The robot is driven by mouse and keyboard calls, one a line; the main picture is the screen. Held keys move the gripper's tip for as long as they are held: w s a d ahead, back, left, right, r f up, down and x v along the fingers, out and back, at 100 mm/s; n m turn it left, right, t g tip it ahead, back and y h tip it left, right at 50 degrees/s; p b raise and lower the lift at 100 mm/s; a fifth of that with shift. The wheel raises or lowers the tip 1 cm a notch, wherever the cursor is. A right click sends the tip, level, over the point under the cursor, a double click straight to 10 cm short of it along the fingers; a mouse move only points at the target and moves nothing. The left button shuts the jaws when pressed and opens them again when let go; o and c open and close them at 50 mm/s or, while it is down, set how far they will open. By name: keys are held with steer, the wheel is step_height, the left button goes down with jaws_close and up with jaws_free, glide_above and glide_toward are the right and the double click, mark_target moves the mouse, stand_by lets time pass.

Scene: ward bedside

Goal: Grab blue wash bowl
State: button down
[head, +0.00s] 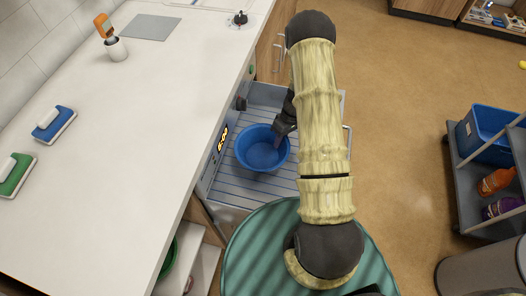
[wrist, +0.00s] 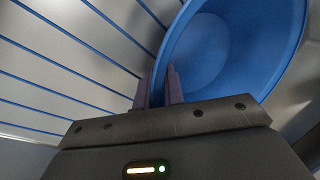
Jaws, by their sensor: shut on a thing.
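The blue wash bowl (head: 262,150) is round and empty. In the head view it sits in an open rack with blue wires, beside the counter. In the wrist view the bowl (wrist: 205,55) fills the top right, its inside facing the camera. My gripper (head: 283,130) is at the bowl's right rim, partly hidden by my arm. In the wrist view my gripper (wrist: 160,86) has its two fingers close together, shut on the bowl's rim. The exact contact is partly hidden.
The rack (head: 215,184) surrounds the bowl, with an oven-like display on the counter side. A grey cart (head: 470,180) with a blue bin (head: 487,128) stands right. Floor between is clear.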

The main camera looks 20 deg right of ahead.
steer(key=shift+f, duration=0.1)
steer(key=w+d+r, duration=0.3)
steer(key=d+r, duration=0.1)
steer(key=d, duration=0.2)
steer(key=w+d+r, duration=0.3)
steer(key=d+r, duration=0.1)
steer(key=d, duration=0.2)
steer(key=shift+d, duration=0.35)
